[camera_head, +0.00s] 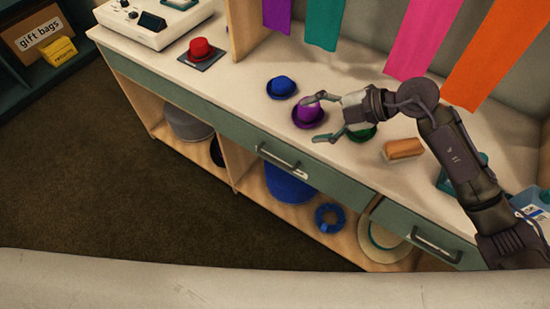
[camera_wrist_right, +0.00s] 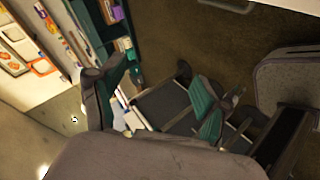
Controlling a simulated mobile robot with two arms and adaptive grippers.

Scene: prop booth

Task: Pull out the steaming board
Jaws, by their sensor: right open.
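No board stands out as a separate panel. The counter front has a long green front with a grey bar handle (camera_head: 281,158) and a shorter green front with another handle (camera_head: 437,245) to its right. Both fronts look flush with the counter, and I cannot tell which one is the steaming board. My right gripper (camera_head: 314,119) is open and empty above the countertop, its fingers pointing left near a purple hat (camera_head: 308,115). It is above and behind the long front's handle, apart from it. My left gripper is not in view.
Small hats, including a blue one (camera_head: 282,87) and a red one (camera_head: 200,49), stand on the countertop (camera_head: 225,80). A brown-topped brush (camera_head: 403,149) lies right of the gripper. The carpet (camera_head: 110,185) before the counter is clear.

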